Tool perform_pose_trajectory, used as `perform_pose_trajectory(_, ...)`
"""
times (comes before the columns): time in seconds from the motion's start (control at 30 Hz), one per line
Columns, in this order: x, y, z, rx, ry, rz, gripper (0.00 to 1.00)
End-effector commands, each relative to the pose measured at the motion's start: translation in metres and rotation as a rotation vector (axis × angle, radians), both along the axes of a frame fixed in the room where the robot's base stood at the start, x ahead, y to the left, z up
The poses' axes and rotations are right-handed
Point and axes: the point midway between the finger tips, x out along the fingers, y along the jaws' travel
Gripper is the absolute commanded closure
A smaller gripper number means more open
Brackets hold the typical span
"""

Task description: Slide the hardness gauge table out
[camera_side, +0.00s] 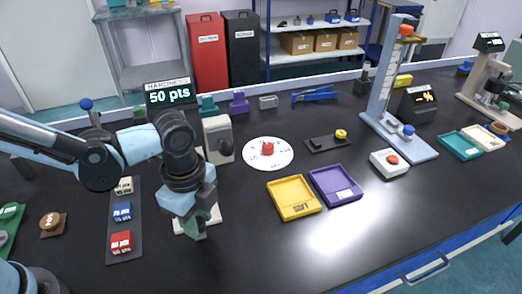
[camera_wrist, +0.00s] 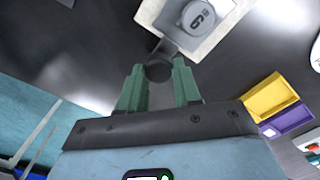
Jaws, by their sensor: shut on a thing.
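The hardness gauge (camera_side: 218,140) is a pale upright body behind my gripper, with a dark display (camera_side: 170,95) reading "50 pts". Its white table (camera_side: 179,222) shows partly below my gripper in the side view; my wrist covers much of it. The wrist view shows a corner of the table (camera_wrist: 216,42) with a grey round piece (camera_wrist: 203,18) marked like a 6 on it. A dark round knob (camera_wrist: 158,71) sits at the table's near edge. My gripper (camera_side: 200,234) has its green fingers (camera_wrist: 158,76) on either side of this knob, shut on it.
Right of the gauge are a white round dial (camera_side: 282,160) with a red knob, a yellow tray (camera_side: 292,208) and a purple tray (camera_side: 349,195). A dark strip with white, blue and red blocks (camera_side: 111,256) lies left. Bare black bench lies in front of my gripper.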

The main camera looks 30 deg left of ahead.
Motion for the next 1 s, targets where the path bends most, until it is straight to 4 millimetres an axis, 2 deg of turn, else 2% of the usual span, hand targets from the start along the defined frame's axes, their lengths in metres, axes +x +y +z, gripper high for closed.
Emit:
perform_pose_trajectory(0.37,-0.0063,-0.0068,0.0003,-0.005,0.003,-0.004,1.0)
perform_pose_trajectory(0.4,-0.0064,-0.0068,0.0003,-0.005,0.004,-0.004,0.64)
perform_pose_trajectory(0.57,-0.006,-0.0061,0.0002,-0.004,0.003,-0.003,0.42)
perform_pose_trajectory(0.87,-0.0048,-0.005,0.0008,-0.002,0.0,-0.001,0.42)
perform_pose_trajectory(1.0,-0.0045,-0.0049,0.0082,-0.002,0.0,0.0,0.42)
